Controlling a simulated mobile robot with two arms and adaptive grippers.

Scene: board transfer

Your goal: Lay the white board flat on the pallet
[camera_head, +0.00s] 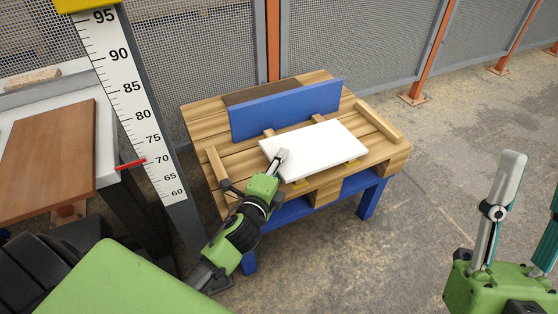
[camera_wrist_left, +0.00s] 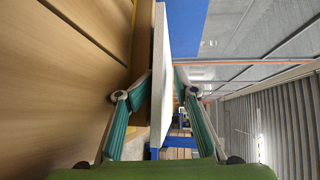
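The white board (camera_head: 325,146) is roughly level over the slatted wooden pallet (camera_head: 225,160), with small yellow pieces (camera_head: 300,183) showing under its front edge. Whether it touches the slats there is hard to tell. My left gripper (camera_head: 281,156) is at the board's near left edge, one finger above it. In the left wrist view the board (camera_wrist_left: 160,80) stands edge-on between the two fingertips (camera_wrist_left: 163,75), which look closed on both its faces. My right gripper (camera_head: 530,185) is at the far right, fingers apart and empty, its second finger partly cut off.
A blue panel (camera_head: 287,110) stands upright behind the white board. Wooden strips (camera_head: 379,121) rise at the pallet's sides. The pallet is on blue legs (camera_head: 371,199). A ruler post (camera_head: 130,95) and a table with a brown board (camera_head: 48,157) are left. Floor right is clear.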

